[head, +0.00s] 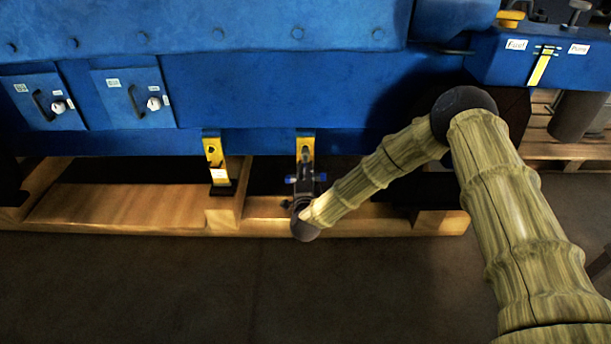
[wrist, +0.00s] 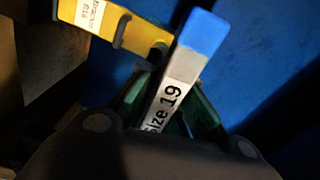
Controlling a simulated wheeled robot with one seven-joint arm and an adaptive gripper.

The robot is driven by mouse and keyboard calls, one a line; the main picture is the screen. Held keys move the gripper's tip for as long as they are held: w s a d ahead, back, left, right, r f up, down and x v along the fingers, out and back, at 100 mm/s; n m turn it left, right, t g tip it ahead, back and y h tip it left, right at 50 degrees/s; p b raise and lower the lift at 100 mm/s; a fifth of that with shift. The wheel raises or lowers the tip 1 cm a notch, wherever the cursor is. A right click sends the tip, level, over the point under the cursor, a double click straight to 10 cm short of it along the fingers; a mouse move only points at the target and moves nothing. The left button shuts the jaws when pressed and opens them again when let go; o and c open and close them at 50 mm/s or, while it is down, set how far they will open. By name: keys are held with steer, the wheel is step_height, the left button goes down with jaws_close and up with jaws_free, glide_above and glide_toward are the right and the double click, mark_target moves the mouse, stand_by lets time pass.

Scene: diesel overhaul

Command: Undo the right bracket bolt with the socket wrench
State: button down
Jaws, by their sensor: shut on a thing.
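The right yellow bracket (head: 306,141) hangs from the lower edge of the blue engine. Its lower part and its bolt are hidden or too small to make out. My gripper (head: 305,178) is in front of its lower end. In the wrist view the green fingers of my gripper (wrist: 166,100) are shut on the socket wrench (wrist: 184,72). The wrench has a grey shaft marked "Size 19" and a blue end. A labelled yellow bracket (wrist: 130,30) lies just left of the blue end. I cannot tell whether the wrench touches a bolt.
A second yellow bracket (head: 216,153) hangs to the left. The blue engine (head: 270,85) stands over a wooden pallet (head: 120,195). Two blue panels with handles (head: 134,95) are at the left. The dark floor (head: 180,290) in front is clear.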

steer(key=m+b, duration=0.2)
steer(key=m, duration=0.1)
steer(key=m+b, duration=0.1)
steer(key=m, duration=0.1)
steer(key=shift+f, duration=0.3)
steer(key=shift+r+m, duration=0.35)
steer(key=shift+m, duration=0.65)
steer(key=shift+w+b, duration=0.1)
steer(key=shift+b, duration=0.2)
